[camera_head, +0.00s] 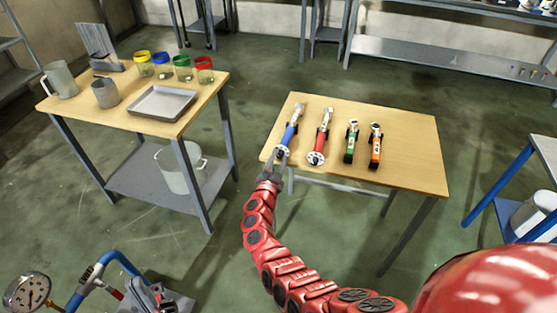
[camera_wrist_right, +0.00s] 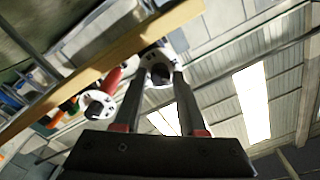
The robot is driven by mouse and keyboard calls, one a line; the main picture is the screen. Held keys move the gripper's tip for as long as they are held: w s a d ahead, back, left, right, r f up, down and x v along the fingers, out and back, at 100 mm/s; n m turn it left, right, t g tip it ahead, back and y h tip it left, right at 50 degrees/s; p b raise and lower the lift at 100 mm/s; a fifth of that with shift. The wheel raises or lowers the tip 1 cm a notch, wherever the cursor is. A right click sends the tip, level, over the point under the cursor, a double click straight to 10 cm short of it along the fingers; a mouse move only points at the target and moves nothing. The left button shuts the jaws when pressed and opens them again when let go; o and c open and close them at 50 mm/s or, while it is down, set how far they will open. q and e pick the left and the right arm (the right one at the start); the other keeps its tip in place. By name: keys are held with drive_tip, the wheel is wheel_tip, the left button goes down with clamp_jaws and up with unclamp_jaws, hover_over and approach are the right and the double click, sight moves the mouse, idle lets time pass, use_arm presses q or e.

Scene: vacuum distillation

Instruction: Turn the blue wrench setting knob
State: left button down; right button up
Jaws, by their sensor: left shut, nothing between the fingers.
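The blue wrench (camera_head: 290,132) lies leftmost on the right wooden table, its head pointing away. Its round white setting knob (camera_head: 282,151) is at the near end, over the table's front-left corner. My right gripper (camera_head: 277,163) is at this knob. In the right wrist view its two fingers (camera_wrist_right: 161,76) are apart, with a white knob (camera_wrist_right: 158,68) at their tips. Whether they touch it cannot be told.
A red wrench (camera_head: 322,135) lies close to the right, then a green tool (camera_head: 351,142) and an orange tool (camera_head: 375,146). The right part of the table (camera_head: 415,150) is clear. Another table (camera_head: 120,120) holds jars and a tray. A gauge (camera_head: 27,291) is at bottom left.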

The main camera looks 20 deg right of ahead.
drive_tip(key=shift+o, duration=1.1)
drive_tip(key=v, duration=1.7)
drive_tip(key=shift+s, duration=0.25)
